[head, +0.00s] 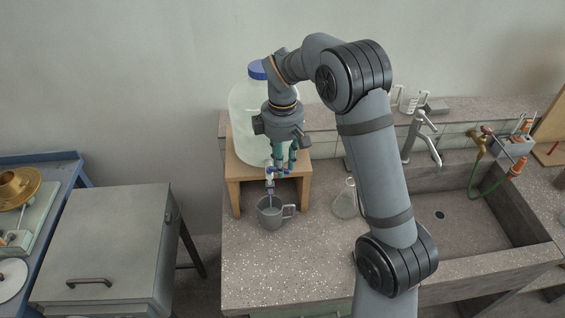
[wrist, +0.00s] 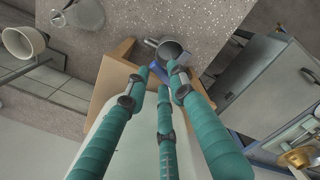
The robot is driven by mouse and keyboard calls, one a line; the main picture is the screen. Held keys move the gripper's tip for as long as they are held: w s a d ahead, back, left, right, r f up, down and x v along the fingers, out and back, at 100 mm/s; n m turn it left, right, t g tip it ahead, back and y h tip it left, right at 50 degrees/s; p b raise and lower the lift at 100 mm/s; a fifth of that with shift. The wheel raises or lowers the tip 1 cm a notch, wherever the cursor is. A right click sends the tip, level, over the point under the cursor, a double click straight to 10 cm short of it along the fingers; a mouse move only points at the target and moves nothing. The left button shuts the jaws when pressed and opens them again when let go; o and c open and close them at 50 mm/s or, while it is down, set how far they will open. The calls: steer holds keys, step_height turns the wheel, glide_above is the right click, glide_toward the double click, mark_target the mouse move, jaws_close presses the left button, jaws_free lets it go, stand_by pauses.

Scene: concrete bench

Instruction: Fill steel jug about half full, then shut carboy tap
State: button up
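A clear carboy (head: 247,112) with a blue cap stands on a wooden stand (head: 235,183). Its tap (head: 270,178), with a blue handle, is at the front, above the steel jug (head: 266,218). The jug stands upright on the bench with its handle to the right. A thin pale streak shows between spout and jug; the level inside cannot be read. The jug also shows in the wrist view (wrist: 171,49). My gripper (head: 284,169) points down at the tap, its teal fingers apart around the blue handle (wrist: 157,73). Contact with the handle is unclear.
A glass flask (head: 345,204) stands right of the jug. Beyond it are a sink (head: 455,205), a faucet (head: 418,135) and a green hose (head: 476,180). A grey cabinet (head: 110,240) stands to the left. The front of the bench is clear.

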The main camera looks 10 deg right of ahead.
steer(key=shift+o, duration=1.2)
step_height(320, 180, up, 12)
stand_by(6.1)
